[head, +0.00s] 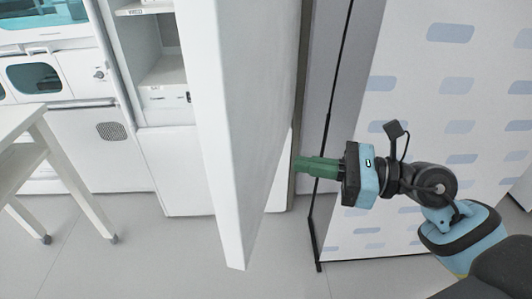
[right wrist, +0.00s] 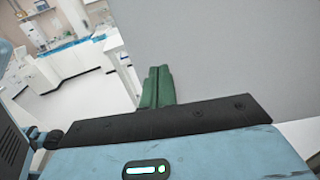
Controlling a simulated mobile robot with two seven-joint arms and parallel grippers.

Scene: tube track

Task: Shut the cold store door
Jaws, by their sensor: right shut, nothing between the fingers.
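The cold store door (head: 238,100) is a tall white panel that stands open in the middle of the head view, seen nearly edge-on. The white cold store (head: 160,60) with its shelves shows to its left, open to view. My right gripper (head: 298,164) has green fingers that are shut and empty. It is just to the right of the door, with its tips close to the door's right face; I cannot tell whether they touch. In the right wrist view, the shut fingers (right wrist: 157,85) point at a plain grey surface, likely the door (right wrist: 230,60). My left gripper is not in view.
A white table (head: 30,140) on castors stands at the left. White cabinets (head: 90,145) line the back. A white panel with blue marks (head: 430,110) stands behind my right arm. The grey floor (head: 150,250) in front of the cold store is clear.

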